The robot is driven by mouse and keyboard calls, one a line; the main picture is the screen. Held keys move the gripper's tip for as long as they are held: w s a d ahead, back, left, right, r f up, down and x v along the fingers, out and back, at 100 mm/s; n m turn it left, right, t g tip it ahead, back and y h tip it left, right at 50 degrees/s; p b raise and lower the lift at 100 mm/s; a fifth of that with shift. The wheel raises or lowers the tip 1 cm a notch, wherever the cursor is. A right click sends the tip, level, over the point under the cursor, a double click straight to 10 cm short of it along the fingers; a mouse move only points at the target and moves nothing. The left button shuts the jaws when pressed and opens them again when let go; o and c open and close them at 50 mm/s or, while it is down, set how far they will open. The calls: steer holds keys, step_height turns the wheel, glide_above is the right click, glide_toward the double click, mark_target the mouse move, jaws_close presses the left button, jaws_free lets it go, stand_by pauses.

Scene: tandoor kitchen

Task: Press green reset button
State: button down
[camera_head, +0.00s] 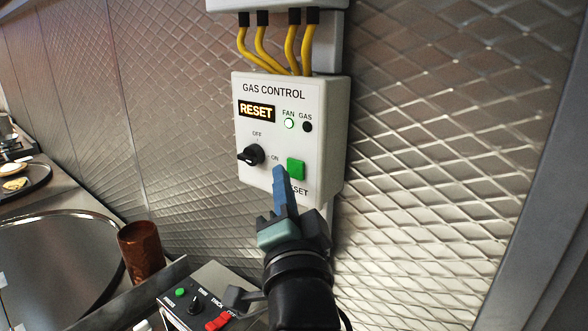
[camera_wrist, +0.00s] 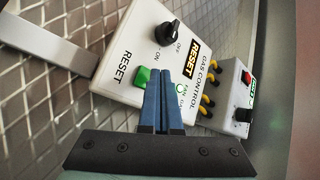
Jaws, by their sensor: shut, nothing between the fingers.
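The green reset button (camera_head: 296,168) is a square on the lower right of the white gas control box (camera_head: 318,125), which is on the wall. The button also shows in the wrist view (camera_wrist: 143,78). The box's display reads RESET, the fan light glows and the gas light is dark. The black knob (camera_head: 251,155) sits left of the button. My gripper (camera_head: 280,172) is shut and empty, its blue fingertips in front of the box, just left of and below the button in the head view. Whether the tips touch the box I cannot tell. The gripper partly hides the RESET label.
Yellow cables (camera_head: 292,50) run from the box's top to a unit above. Below left are a brown cup (camera_head: 141,251), a large round metal plate (camera_head: 50,268) and a control panel with a red switch (camera_head: 218,321). Patterned metal wall lies right of the box.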

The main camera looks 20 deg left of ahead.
steer(key=shift+w, duration=0.1)
steer(key=shift+w+d, duration=0.15)
steer(key=shift+w, duration=0.2)
steer(key=shift+w+d, duration=0.15)
steer(key=shift+w, duration=0.25)
stand_by(0.8)
steer(key=shift+s, duration=0.1)
steer(key=shift+s+a, duration=0.25)
steer(key=shift+s, duration=0.45)
steer(key=s, duration=0.1)
steer(key=s+a+p, duration=0.1)
steer(key=s, duration=0.2)
steer(key=shift+s+a+p, duration=0.3)
steer(key=shift+s+a, duration=0.05)
stand_by(0.6)
